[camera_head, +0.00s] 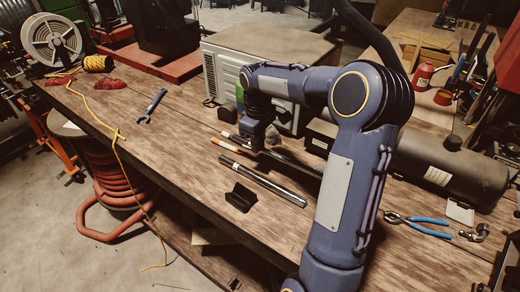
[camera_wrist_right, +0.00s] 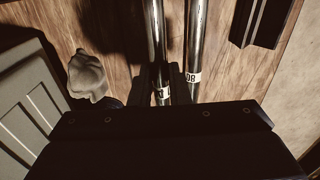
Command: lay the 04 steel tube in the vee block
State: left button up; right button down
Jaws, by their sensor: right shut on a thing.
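My right gripper (camera_head: 252,143) is over the middle of the workbench. In the right wrist view its fingers (camera_wrist_right: 165,86) are shut around a shiny steel tube (camera_wrist_right: 155,38), whose white label is partly covered and cannot be fully read. A second steel tube (camera_wrist_right: 196,40) lies beside it, apart from the fingers, with a label that looks like 08. The black vee block (camera_head: 241,196) sits empty on the bench; it also shows at the top right of the wrist view (camera_wrist_right: 262,20). A steel tube (camera_head: 272,184) lies between gripper and block. My left gripper is out of view.
A grey-white cabinet (camera_head: 222,80) stands behind my gripper. A dark cylinder (camera_head: 435,165) lies to the right, with blue-handled pliers (camera_head: 418,224) in front. A wrench (camera_head: 152,105) and a yellow cord (camera_head: 100,120) lie at left. Bench around the block is mostly clear.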

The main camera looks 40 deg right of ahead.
jog(key=s+a+r+b, duration=0.2)
jog(key=s+a+r, duration=0.4)
jog(key=s+a, duration=0.1)
jog(key=w+a+f+m+p, duration=0.1)
jog(key=w+a+f+p, duration=0.1)
jog(key=w+a+p, duration=0.3)
jog(key=a+p, duration=0.1)
jog(key=p, duration=0.2)
jog(key=shift+w+a+f, duration=0.2)
jog(key=shift+w, duration=0.05)
jog(key=shift+f+b, duration=3.2)
jog(key=shift+f, duration=1)
jog(key=shift+f, duration=0.25)
jog(key=c, duration=1.3)
grip_release()
